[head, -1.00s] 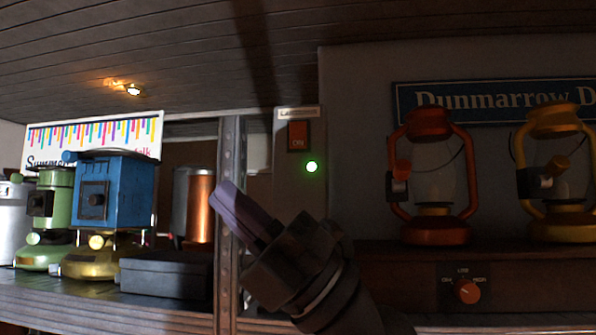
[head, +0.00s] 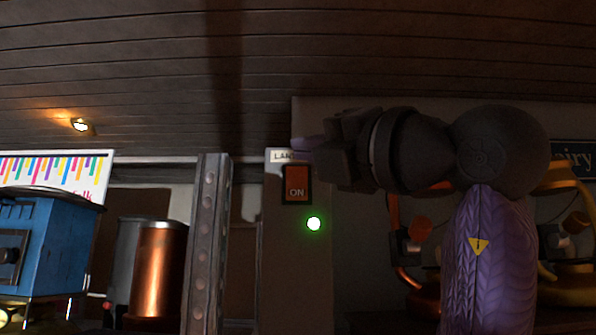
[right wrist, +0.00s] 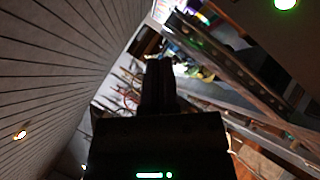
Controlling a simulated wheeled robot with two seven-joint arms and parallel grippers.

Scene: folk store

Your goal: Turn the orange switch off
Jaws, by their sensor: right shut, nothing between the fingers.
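The orange switch (head: 296,184) is a rocker marked ON, set on a grey panel on the wall in the head view. A green light (head: 314,224) glows just below it to the right. My right gripper (head: 308,148) is shut and empty. Its purple fingertips show just above and to the right of the switch, partly covering the panel's label. I cannot tell whether they touch the panel. In the right wrist view my gripper (right wrist: 158,85) is dark and the green light (right wrist: 286,3) shows at the top right; the switch is not visible there. My left gripper is not in view.
A metal post (head: 207,245) stands left of the panel. A copper cylinder (head: 160,270) and a blue grinder-like device (head: 45,245) stand at left. Lanterns (head: 418,232) at right are partly hidden by my right arm. The wooden ceiling (head: 130,60) is above.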

